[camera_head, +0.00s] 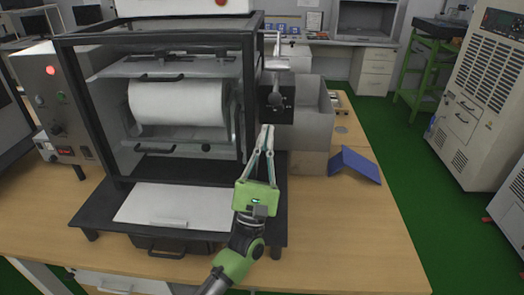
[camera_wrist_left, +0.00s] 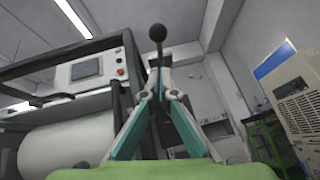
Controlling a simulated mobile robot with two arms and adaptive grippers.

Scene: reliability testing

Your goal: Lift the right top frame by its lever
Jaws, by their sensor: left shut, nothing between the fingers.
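The machine's black frame (camera_head: 249,85) encloses a large white roll (camera_head: 178,103). On its right side is a black square plate (camera_head: 285,115) with a dark lever (camera_head: 275,99). My left gripper (camera_head: 266,130) is just below the lever in the head view, fingers pointing away, and is shut with nothing held. In the left wrist view the lever's round black knob (camera_wrist_left: 157,33) on a thin rod rises above the tips of my left gripper (camera_wrist_left: 160,75). Whether the tips touch the lever cannot be told. My right gripper is not in view.
A grey metal box (camera_head: 312,120) stands right of the plate, and a blue folded piece (camera_head: 355,164) lies on the wooden table (camera_head: 360,235). A control box (camera_head: 52,100) is at left. The table's front right is clear.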

